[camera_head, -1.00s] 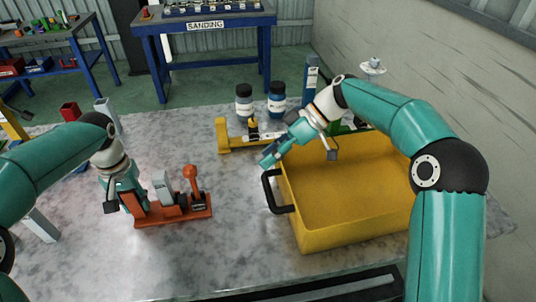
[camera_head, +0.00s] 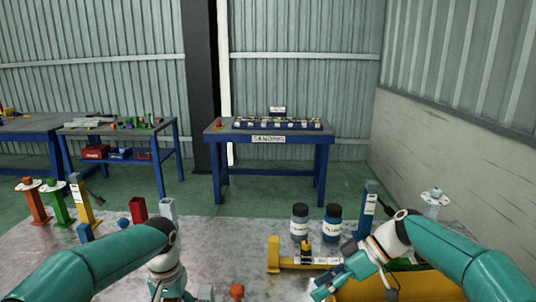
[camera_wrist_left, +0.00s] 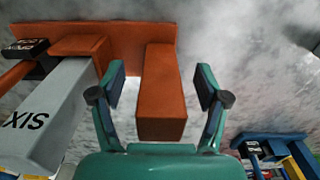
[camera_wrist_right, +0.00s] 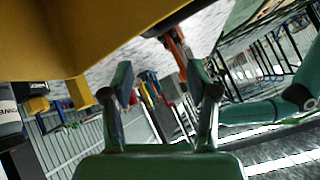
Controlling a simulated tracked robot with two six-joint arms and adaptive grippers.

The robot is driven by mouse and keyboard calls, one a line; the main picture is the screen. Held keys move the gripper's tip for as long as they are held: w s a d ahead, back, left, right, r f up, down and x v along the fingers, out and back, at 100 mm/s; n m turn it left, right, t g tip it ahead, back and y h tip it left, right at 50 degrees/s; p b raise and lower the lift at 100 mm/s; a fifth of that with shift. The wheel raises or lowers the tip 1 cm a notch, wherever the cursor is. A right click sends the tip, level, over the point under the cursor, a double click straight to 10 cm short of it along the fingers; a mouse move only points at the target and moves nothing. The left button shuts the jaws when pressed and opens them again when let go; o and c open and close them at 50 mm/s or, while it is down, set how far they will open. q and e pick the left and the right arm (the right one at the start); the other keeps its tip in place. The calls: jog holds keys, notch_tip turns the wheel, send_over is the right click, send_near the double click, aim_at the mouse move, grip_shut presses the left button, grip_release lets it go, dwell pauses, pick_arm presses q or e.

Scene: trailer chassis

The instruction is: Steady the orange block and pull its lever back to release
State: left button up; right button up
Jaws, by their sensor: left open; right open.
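In the left wrist view the orange block (camera_wrist_left: 162,95) has an upright end standing between the fingers of my open left gripper (camera_wrist_left: 160,80); the fingers look apart from it. A grey piece marked "XIS" (camera_wrist_left: 45,115) is beside it. In the head view only the orange lever knob (camera_head: 237,291) shows at the bottom edge; the rest of the block is cut off. My right gripper (camera_head: 320,291) is open and empty by the yellow bin (camera_head: 405,287). It also shows open in the right wrist view (camera_wrist_right: 160,80), away from the block.
A yellow fixture (camera_head: 275,256), two dark jars (camera_head: 300,224) and a blue post (camera_head: 368,210) stand on the table behind my right gripper. Several coloured posts stand at the left. A blue sanding bench (camera_head: 268,137) is beyond.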

pick_arm(q)
jog(key=shift+r+p, duration=3.2)
jog(key=shift+r, duration=0.75)
jog(key=shift+f, duration=0.1)
jog(key=o, duration=0.5)
notch_tip(320, 180, up, 12)
jog(key=shift+f, duration=0.1)
